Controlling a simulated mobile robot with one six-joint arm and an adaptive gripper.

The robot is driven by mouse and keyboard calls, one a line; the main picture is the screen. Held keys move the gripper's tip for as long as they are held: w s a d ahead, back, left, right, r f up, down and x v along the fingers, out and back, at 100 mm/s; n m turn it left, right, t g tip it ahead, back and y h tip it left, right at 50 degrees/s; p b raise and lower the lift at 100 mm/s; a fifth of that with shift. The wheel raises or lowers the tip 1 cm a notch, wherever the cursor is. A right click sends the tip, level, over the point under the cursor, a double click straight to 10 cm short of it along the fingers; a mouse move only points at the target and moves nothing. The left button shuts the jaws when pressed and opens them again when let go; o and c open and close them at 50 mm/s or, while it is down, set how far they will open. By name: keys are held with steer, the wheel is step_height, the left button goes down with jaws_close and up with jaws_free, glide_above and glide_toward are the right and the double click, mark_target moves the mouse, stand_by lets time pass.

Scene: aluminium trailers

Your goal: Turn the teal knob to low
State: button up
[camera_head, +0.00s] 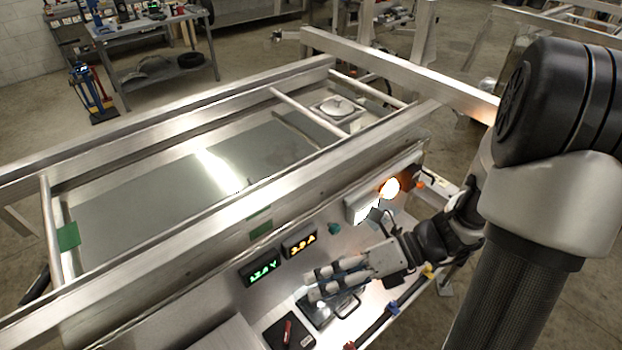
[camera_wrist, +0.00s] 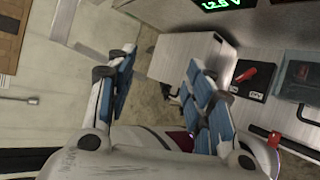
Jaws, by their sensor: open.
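The teal knob (camera_head: 334,228) is small in the head view, on the bench panel to the right of the amber display. Its setting cannot be read at this size, and I do not see it in the wrist view. My gripper (camera_head: 310,283) is open and empty, reaching left over the bench, nearer the front than the knob and apart from it. In the wrist view my gripper (camera_wrist: 160,62) has its blue-padded fingers spread wide, with a pale box and floor beyond them.
A green display (camera_head: 262,270) and an amber display (camera_head: 299,243) stand by the trailer rail. A black switch box with a red lever (camera_head: 289,333) and a handled case (camera_head: 345,306) lie near my gripper. A lit orange lamp (camera_head: 389,188) is farther back.

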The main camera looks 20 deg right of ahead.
steer(key=w+d+f+m+t+y, duration=0.2)
steer(key=w+d+f+m+t, duration=0.15)
steer(key=m, duration=0.45)
steer(key=m+t+h, duration=0.9)
steer(key=m+t, duration=0.3)
steer(key=m, duration=1.4)
glide_toward(337, 232)
steer(key=b+x, duration=0.2)
steer(key=x, duration=0.7)
steer(key=shift+w+a+r, duration=0.1)
steer(key=shift+w+a, duration=0.05)
steer(key=shift+w, duration=0.15)
steer(key=shift+c, duration=0.6)
steer(key=c, duration=1)
